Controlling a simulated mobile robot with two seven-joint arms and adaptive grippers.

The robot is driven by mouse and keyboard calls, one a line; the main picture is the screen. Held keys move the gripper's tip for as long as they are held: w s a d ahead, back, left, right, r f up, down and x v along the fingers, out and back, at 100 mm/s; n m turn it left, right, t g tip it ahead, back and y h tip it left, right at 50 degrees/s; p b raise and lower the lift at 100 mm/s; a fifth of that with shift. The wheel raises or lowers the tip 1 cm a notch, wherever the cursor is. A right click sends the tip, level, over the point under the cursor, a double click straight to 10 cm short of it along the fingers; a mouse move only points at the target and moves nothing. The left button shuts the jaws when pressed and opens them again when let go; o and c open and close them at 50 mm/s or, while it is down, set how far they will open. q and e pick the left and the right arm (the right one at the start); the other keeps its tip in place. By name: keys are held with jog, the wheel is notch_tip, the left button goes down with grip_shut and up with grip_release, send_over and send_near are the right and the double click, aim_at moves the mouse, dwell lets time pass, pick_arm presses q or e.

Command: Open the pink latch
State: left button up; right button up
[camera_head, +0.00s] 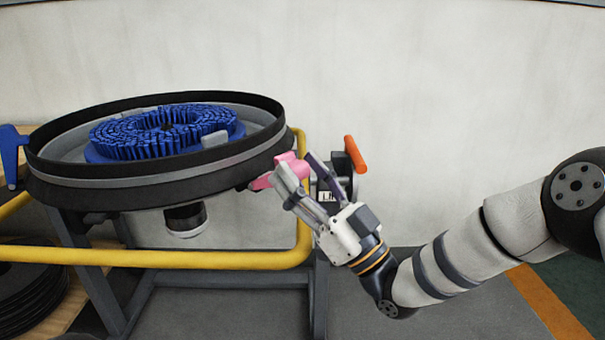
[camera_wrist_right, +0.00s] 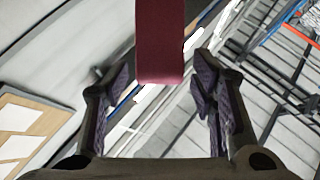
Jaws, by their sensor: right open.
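The pink latch (camera_head: 262,182) sits on the right side of the round black tank rim (camera_head: 150,182). My right gripper (camera_head: 299,165) is open at the latch and partly covers it in the head view. In the right wrist view the latch shows as a dark pink bar (camera_wrist_right: 160,42) coming down from the top, and its lower end lies between the two open fingertips in the picture. I cannot tell whether a finger touches it. My left gripper is not in view.
A blue brush (camera_head: 165,133) lies inside the tank. A yellow rail (camera_head: 160,258) runs around the stand below. An orange handle (camera_head: 355,154) on a dark fitting is close behind my right gripper. A blue lever (camera_head: 11,155) is at the far left. The wall area on the right is clear.

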jog(key=v, duration=1.2)
